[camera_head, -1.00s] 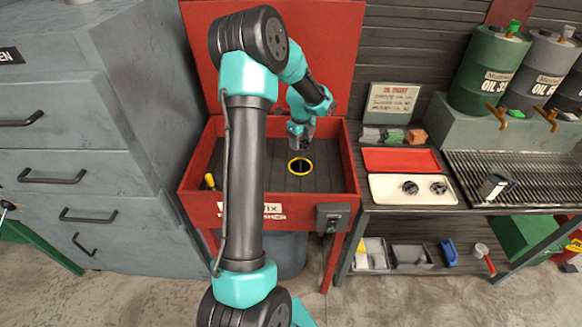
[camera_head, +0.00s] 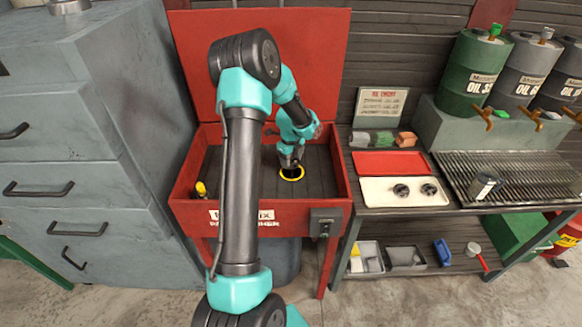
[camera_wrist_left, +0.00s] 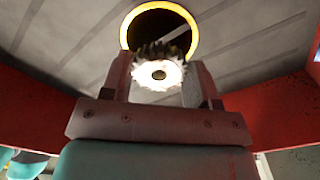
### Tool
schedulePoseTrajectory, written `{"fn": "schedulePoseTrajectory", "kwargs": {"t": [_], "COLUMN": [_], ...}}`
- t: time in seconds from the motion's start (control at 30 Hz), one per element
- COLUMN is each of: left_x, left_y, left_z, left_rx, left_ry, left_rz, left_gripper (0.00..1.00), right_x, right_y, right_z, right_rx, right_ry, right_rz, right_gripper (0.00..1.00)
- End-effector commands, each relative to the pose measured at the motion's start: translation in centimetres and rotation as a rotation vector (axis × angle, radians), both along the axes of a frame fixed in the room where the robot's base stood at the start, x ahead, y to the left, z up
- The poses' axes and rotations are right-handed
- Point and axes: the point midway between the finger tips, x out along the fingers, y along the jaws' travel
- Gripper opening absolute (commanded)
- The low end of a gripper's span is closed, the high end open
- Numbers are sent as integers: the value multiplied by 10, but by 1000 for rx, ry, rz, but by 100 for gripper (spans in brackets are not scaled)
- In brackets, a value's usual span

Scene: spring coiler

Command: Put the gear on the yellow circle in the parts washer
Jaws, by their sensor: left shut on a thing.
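My left gripper (camera_head: 289,165) reaches down into the red parts washer (camera_head: 185,208). In the left wrist view my left gripper (camera_wrist_left: 160,85) is shut on a dark-toothed gear (camera_wrist_left: 158,73) with a bright face and a small hole. The yellow circle (camera_head: 300,176) lies on the washer's dark floor, partly behind the gripper. In the wrist view the yellow circle (camera_wrist_left: 193,25) has a dark middle and shows just beyond the gear, whose teeth overlap its near edge. I cannot tell the gear's exact height above the floor. My right gripper is not in view.
The washer's raised red lid (camera_head: 320,70) stands behind. A bench to the right bears a white tray (camera_head: 385,199) with two dark gears, a red tray (camera_head: 390,163), a metal grate (camera_head: 520,175) and oil barrels (camera_head: 468,70). Grey drawers (camera_head: 80,180) stand at left.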

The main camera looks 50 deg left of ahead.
Motion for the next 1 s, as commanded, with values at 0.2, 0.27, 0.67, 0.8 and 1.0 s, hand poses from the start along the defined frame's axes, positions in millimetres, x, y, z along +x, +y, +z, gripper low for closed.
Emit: {"fn": "schedulePoseTrajectory", "kwargs": {"t": [0.2,0.27,0.67,0.8,1.0], "left_x": [0,0,0,0,0], "left_y": [0,0,0,0,0], "left_z": [-2,-7,-37,-37,-40], "left_rx": [0,-1,0,0,0], "left_ry": [0,1,-1,0,0], "left_rz": [0,-1,-2,-1,-1], "left_gripper": [24,24,24,24,61], "right_x": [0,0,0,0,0], "right_y": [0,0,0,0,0], "right_z": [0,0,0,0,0], "right_rx": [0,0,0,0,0], "right_ry": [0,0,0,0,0], "right_rz": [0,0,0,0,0], "right_gripper": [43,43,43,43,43]}}
